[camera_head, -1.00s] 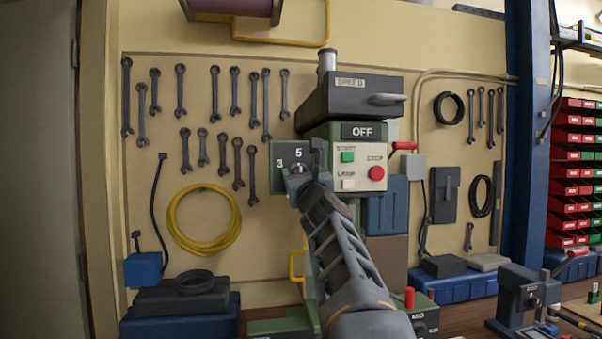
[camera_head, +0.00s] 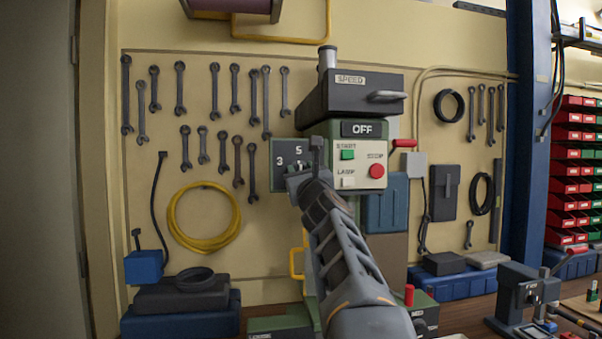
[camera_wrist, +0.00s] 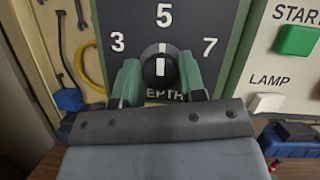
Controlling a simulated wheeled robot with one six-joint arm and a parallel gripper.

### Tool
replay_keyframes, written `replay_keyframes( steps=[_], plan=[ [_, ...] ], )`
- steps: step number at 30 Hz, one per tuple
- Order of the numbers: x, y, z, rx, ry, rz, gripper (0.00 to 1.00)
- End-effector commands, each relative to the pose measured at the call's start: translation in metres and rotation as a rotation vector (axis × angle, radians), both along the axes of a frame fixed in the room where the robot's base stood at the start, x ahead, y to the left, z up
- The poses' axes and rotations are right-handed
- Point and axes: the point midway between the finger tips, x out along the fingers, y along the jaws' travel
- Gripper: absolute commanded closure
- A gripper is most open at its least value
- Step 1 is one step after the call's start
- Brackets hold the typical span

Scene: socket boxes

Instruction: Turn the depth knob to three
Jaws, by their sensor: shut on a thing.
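The depth knob (camera_wrist: 161,68) is a dark round knob with a white pointer line, on a dark dial plate (camera_wrist: 207,18) marked 3, 5, 7 and DEPTH. The pointer line stands about upright, toward the 5. My gripper (camera_wrist: 159,63) has its two green fingers on the left and right sides of the knob, shut on it. In the head view, my gripper (camera_head: 299,174) is at the lower part of the dial plate (camera_head: 281,149), left of the button panel. There it covers the knob and the 7.
Right of the dial are a green START button (camera_head: 348,154), a red stop button (camera_head: 376,171) and a white LAMP button (camera_head: 348,182). An OFF sign (camera_head: 363,129) is above. A drill head (camera_head: 350,95) overhangs the panel. Wrenches and a yellow cable (camera_head: 176,229) hang on the left.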

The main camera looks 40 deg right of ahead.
Motion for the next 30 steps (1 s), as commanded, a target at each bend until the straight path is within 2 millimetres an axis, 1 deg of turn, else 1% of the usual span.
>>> replay_keyframes(
  steps=[8,24,30],
  plan=[
    [-0.0003,-0.0008,0.0013,-0.14,0.069,-0.001,0.86],
    [-0.0005,-0.0016,0.0007,-0.59,0.286,0.0,0.86],
    [-0.0003,-0.0015,0.0009,-0.728,0.353,0.0,0.86]
  ],
)
